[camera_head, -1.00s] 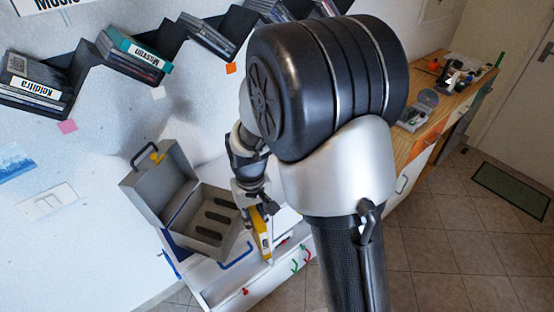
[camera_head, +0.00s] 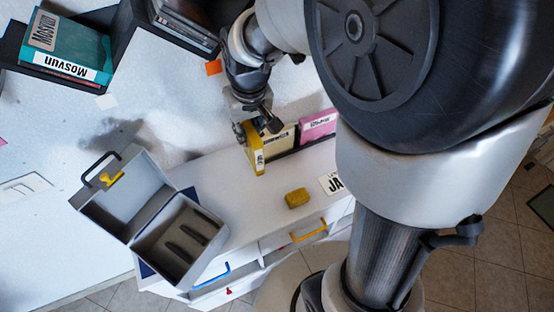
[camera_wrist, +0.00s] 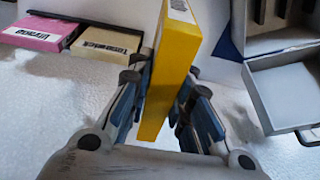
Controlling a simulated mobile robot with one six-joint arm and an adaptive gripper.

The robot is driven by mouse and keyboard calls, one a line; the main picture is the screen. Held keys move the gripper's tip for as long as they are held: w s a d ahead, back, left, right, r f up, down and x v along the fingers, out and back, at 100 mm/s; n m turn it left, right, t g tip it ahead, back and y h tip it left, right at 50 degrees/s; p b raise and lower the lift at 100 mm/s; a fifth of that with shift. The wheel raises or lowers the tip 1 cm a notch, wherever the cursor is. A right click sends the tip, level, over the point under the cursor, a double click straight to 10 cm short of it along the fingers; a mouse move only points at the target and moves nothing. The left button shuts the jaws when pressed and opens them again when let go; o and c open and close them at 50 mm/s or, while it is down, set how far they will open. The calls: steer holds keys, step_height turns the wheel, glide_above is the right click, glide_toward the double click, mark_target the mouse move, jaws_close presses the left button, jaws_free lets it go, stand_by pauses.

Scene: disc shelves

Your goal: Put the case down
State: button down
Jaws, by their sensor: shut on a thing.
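A yellow case (camera_head: 253,160) stands upright over the back of the white cabinet top in the head view. My gripper (camera_head: 258,127) is shut on it from above. In the wrist view the case (camera_wrist: 174,62) runs between the two fingers of my gripper (camera_wrist: 163,90), which press on its broad sides. Its white label faces the head camera. Whether its lower edge touches the cabinet top cannot be told. My wrist hides part of its upper end.
A cream case (camera_head: 279,147) and a pink case (camera_head: 318,126) sit in a black holder to the right. A yellow block (camera_head: 297,198) lies on the white cabinet top (camera_head: 225,178). An open grey box (camera_head: 150,243) stands at left. Wall shelves (camera_head: 65,50) hold cases above.

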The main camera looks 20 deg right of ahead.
steer(key=s+b+x, duration=0.2)
steer(key=b+x, duration=0.1)
steer(key=x, duration=0.6)
steer(key=s+b+x, duration=0.2)
steer(key=b+x, duration=0.1)
steer(key=x, duration=0.7)
steer(key=shift+f, duration=0.45)
steer(key=shift+a, duration=0.15)
steer(key=shift+f+b, duration=0.25)
steer(key=shift+b, duration=0.2)
steer(key=c, duration=1.4)
jaws_free()
steer(key=shift+c, duration=0.2)
steer(key=shift+r, duration=0.2)
